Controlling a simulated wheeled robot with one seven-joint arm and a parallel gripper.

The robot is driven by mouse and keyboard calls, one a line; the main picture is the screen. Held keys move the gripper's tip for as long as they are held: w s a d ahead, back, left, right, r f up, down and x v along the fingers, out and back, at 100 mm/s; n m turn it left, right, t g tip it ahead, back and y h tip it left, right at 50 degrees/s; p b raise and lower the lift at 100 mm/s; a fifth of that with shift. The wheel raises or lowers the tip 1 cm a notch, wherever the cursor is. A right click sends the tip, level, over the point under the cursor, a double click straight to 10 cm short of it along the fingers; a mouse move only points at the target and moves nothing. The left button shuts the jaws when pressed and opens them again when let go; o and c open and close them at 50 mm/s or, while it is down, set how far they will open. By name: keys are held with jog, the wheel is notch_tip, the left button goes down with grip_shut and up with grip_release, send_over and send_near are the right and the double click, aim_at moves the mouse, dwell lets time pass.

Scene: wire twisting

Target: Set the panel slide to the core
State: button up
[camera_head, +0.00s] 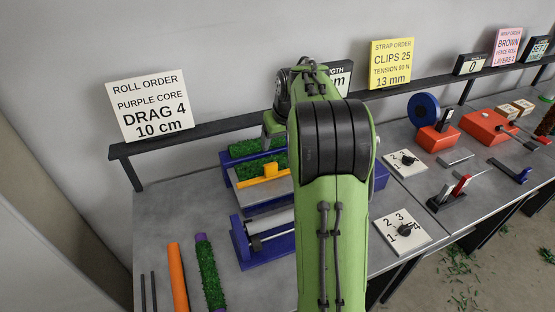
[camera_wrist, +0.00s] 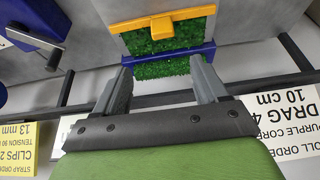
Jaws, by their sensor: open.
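A yellow bar with an orange block (camera_head: 270,171) crosses green turf in a blue-sided frame (camera_head: 229,178). It looks like the panel slide, and the bar (camera_wrist: 196,13) also shows at the top of the wrist view. My gripper (camera_wrist: 162,82) is open, with nothing between its fingers. The fingers point toward the blue bar (camera_wrist: 150,61) and turf, with the orange block beyond the tips. A green turf-covered core with purple ends (camera_head: 210,272) lies at the table's front left. My arm hides part of the frame in the head view.
An orange rod (camera_head: 177,278) lies left of the core. A blue stand with a pale roller (camera_head: 270,228) is in front of the frame. Number dials (camera_head: 401,231) stand to the right. A dark rail (camera_head: 215,127) with order cards (camera_head: 149,106) runs behind.

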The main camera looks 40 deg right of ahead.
aim_at(271, 165)
jog(key=b+x, duration=0.1)
jog(key=x, duration=0.6)
jog(key=b+x, duration=0.1)
jog(key=x, duration=0.7)
jog(key=shift+w+a+f, duration=0.2)
jog(key=shift+f, duration=0.05)
jog(key=shift+c, duration=0.3)
